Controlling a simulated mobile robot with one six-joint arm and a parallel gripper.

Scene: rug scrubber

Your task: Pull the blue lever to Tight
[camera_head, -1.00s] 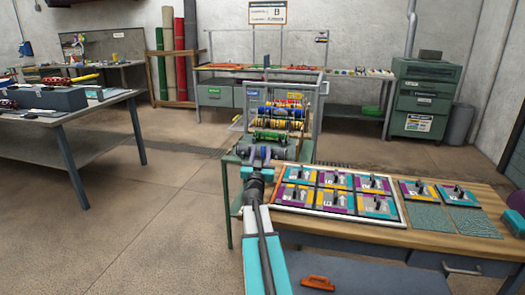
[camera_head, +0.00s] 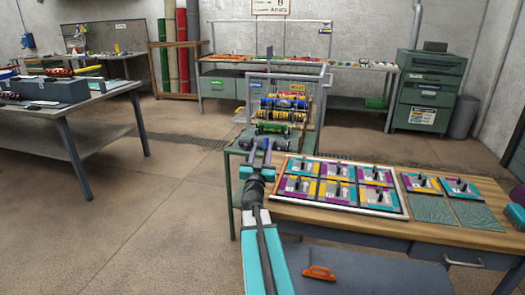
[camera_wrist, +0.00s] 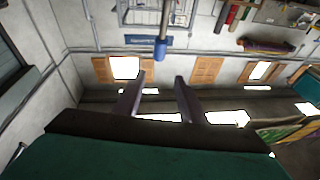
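The blue lever (camera_wrist: 160,50) shows in the wrist view as a blue cylindrical grip on a thin grey rod. It lies just beyond my fingertips, roughly in line with the gap between them, and not between the fingers. My gripper (camera_wrist: 160,78) is open and empty, its two grey fingers apart. In the head view my gripper (camera_head: 260,150) reaches in front of the rug scrubber machine (camera_head: 283,107), which carries coloured rollers. In that view I cannot clearly tell the lever from my fingers. The lever's Tight marking cannot be read.
A wooden table (camera_head: 440,229) with a framed panel (camera_head: 345,206) of small levered plates stands right of my arm. An orange-handled tool (camera_head: 319,273) lies on the grey surface below. A workbench (camera_head: 105,94) stands at the left. Open floor (camera_head: 165,200) lies between.

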